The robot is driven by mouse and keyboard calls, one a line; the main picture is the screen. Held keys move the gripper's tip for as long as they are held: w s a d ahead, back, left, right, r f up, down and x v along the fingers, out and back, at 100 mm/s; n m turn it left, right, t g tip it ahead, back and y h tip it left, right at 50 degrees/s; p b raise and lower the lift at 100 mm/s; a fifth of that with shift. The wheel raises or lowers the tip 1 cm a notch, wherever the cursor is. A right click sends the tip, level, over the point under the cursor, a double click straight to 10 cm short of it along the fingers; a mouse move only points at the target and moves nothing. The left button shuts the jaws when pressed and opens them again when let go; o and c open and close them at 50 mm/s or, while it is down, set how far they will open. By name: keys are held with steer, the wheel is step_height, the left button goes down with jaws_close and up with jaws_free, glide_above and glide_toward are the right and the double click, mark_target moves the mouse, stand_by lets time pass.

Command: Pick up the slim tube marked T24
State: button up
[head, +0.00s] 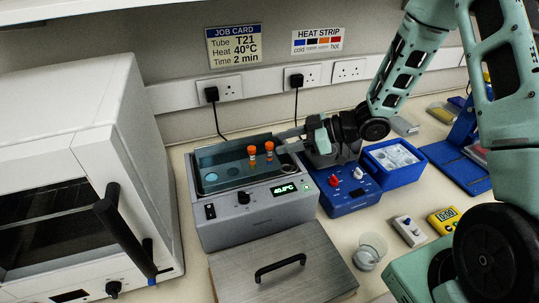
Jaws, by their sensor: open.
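Two slim tubes with orange caps stand upright in the water bath (237,208), the left tube (252,154) and the right tube (269,150) close together. Their markings are too small to read, so I cannot tell which, if either, is T24. My gripper (283,142) is open at the bath's back right, its fingers pointing left. The fingertips are just right of the right tube's cap, and I cannot tell whether they touch it. Nothing shows between the fingers.
The bath's metal lid (242,279) lies in front. Right of the bath are a blue device (345,203) with knobs, a blue box (414,173), a clear cup (371,248) and a yellow timer (443,218). A white oven (70,110) fills the left. The job card (234,45) reads T21.

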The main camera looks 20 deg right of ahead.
mark_target(270, 144)
steer(key=p+x, duration=0.2)
steer(key=x, duration=0.3)
steer(key=shift+f, duration=0.15)
jaws_close()
